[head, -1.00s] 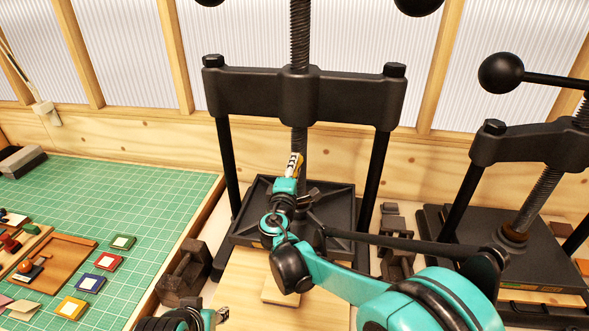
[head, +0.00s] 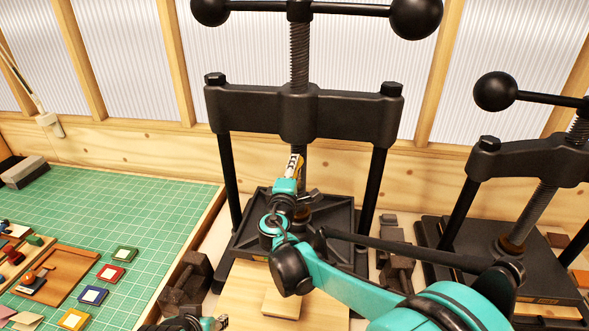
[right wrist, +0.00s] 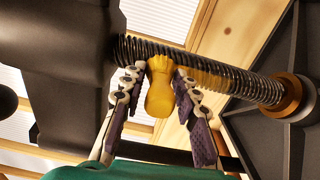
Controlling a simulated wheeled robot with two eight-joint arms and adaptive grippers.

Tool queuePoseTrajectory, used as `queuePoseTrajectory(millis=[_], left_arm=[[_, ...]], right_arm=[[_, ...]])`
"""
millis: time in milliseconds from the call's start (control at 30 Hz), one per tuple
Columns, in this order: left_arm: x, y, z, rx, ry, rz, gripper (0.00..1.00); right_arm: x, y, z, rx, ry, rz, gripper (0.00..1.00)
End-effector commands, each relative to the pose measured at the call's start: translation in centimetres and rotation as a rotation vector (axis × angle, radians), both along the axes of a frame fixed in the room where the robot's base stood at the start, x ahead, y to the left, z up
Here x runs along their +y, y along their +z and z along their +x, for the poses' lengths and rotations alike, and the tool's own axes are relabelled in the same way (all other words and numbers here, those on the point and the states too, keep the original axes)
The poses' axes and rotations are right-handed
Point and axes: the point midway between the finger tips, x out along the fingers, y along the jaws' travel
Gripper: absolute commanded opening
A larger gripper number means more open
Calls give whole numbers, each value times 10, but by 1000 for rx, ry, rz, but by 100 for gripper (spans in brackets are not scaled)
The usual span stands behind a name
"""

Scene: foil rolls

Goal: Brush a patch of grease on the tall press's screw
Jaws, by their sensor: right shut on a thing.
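The tall press (head: 300,112) stands at the centre of the head view, its threaded screw (head: 299,58) upright through the crossbeam. In the right wrist view the screw (right wrist: 200,66) runs across the picture, and its threads right of the handle look yellowish. My right gripper (head: 293,165) is in front of the screw below the crossbeam. In the right wrist view it (right wrist: 160,82) is shut on the brush's yellow handle (right wrist: 160,95), whose far end meets the screw in the picture.
A shorter press (head: 535,155) stands to the right. Dark weights (head: 185,280) lie left of the tall press. A green mat (head: 140,190) with small coloured blocks and a wooden tray (head: 60,275) fills the left. A pale board (head: 245,290) lies in front of the press.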

Motion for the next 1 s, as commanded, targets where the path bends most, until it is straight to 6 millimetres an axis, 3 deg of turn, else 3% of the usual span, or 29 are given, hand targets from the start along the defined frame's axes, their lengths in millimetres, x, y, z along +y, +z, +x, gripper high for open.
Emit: queuePoseTrajectory(millis=[200, 1000], left_arm=[[0, -21, 0, 0, 0, 0, 40], [0, -55, 0, 0, 0, 0, 40]], right_arm=[[1, -24, -1, 0, 0, 0, 1], [0, -66, 1, 0, 0, 1, 1]])
